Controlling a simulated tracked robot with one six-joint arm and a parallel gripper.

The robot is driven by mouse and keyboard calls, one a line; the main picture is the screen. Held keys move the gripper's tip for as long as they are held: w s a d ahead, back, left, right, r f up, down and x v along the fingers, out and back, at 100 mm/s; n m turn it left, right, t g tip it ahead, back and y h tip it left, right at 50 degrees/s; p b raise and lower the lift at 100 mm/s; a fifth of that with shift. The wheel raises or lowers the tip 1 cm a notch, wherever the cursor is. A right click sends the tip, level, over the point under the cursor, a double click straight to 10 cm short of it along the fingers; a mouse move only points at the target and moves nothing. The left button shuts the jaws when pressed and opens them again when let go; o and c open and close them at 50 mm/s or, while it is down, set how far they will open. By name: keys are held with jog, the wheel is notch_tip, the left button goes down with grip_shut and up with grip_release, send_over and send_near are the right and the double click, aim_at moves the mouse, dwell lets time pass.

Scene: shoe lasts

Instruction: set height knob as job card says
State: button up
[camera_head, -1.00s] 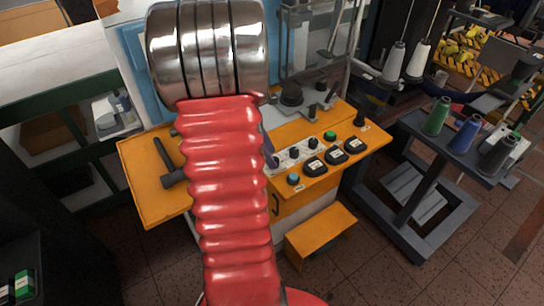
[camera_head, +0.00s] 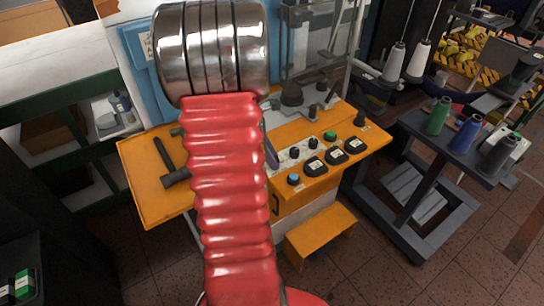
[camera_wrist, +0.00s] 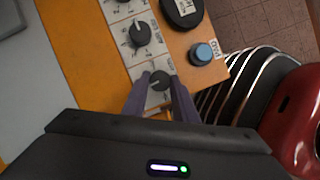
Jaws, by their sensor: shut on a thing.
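A dark round knob (camera_wrist: 160,80) with a pointer mark sits at the end of a white scale strip on the orange panel in the wrist view. My gripper (camera_wrist: 161,84) has its two fingers on either side of this knob, shut on it. The lettering beside it is too small to read, so I cannot tell whether it is the height knob. A second dark knob (camera_wrist: 139,35) is farther up the strip. In the head view my arm hides most of the gripper and the held knob. I cannot make out a readable job card.
A blue button (camera_wrist: 201,53) and a black dial (camera_wrist: 183,10) stand beside the knobs. In the head view the orange machine table (camera_head: 150,205) bears a dark hammer (camera_head: 169,166) left of my arm. A thread stand (camera_head: 440,155) is at the right.

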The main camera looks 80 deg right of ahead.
jog(key=shift+d, duration=0.1)
jog(key=shift+c, duration=0.9)
jog(key=shift+m, duration=0.5)
jog(key=m+y, duration=0.1)
jog(key=m, duration=0.1)
jog(key=shift+d+m, duration=0.1)
jog(key=shift+m, duration=0.3)
jog(key=m+y, duration=0.2)
jog(key=m, duration=0.3)
jog(key=shift+d, duration=0.15)
jog(key=m+y, duration=0.1)
jog(key=m, duration=0.1)
jog(key=m+t, duration=0.1)
jog(key=m, duration=0.2)
jog(key=shift+s+d+y, duration=0.15)
jog(key=shift+y, duration=0.25)
jog(key=m+t, duration=0.1)
jog(key=m, duration=0.3)
jog(key=shift+s+d+t+y, duration=0.1)
jog(key=shift+s+t+y, duration=0.05)
jog(key=shift+t+y, duration=0.25)
jog(key=o, duration=1)
